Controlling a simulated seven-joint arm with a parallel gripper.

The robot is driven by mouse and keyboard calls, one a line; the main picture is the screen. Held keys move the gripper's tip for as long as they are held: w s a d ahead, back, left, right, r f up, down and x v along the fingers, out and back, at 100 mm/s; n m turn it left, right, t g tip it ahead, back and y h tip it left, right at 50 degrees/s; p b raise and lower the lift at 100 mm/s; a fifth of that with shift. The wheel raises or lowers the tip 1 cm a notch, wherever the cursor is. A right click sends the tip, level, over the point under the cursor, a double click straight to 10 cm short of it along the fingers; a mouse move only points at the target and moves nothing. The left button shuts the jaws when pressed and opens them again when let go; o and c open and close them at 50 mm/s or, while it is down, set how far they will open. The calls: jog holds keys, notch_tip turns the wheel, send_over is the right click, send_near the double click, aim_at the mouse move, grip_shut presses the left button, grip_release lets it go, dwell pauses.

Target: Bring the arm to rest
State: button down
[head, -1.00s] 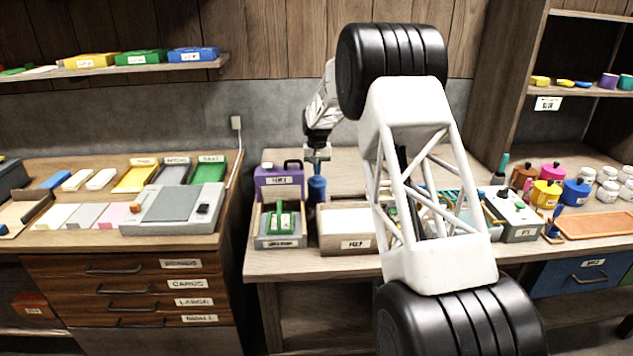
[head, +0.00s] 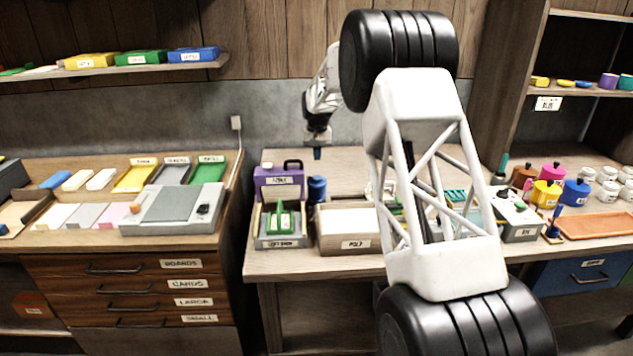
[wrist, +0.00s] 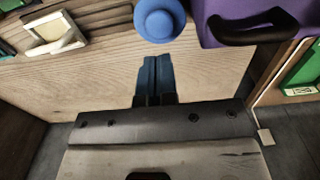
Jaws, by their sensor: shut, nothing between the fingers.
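My gripper (head: 317,153) hangs from my arm above the back of the right table, fingertips pointing down. In the wrist view my gripper's two blue fingers (wrist: 158,62) lie side by side, closed with nothing between them. A blue round-topped bottle or post (head: 317,190) stands on the table below my gripper, beside a purple case (head: 279,182). Its round top (wrist: 160,18) shows just beyond the fingertips in the wrist view, apart from them. My arm's large white lattice link crosses the middle of the head view and hides part of the table.
A wooden box (head: 338,243) and a grey tray with a green item (head: 282,225) stand in front. Coloured pots (head: 547,193) and an orange tray (head: 596,227) are at right. The left bench (head: 95,240) holds boards. A wall shelf (head: 150,68) is at upper left.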

dwell(0.3)
jog(key=s+d+r, duration=0.2)
jog(key=s+r, duration=0.4)
jog(key=s, duration=0.5)
jog(key=s+d+r+t, duration=0.1)
jog(key=s+d+r, duration=0.2)
jog(key=s+r, duration=0.55)
jog(key=s+d+r, duration=0.2)
jog(key=s+r, duration=0.1)
jog(key=s, duration=1.1)
jog(key=s+d+f, duration=0.1)
jog(key=s+f, duration=0.2)
jog(key=s, duration=1.5)
jog(key=s+d+f+t, duration=0.1)
jog(key=s+d+f, duration=0.1)
jog(key=s, duration=1.7)
jog(key=shift+s+d+f+t, duration=0.2)
jog(key=shift+s+f+t, duration=0.1)
jog(key=shift+f, duration=0.5)
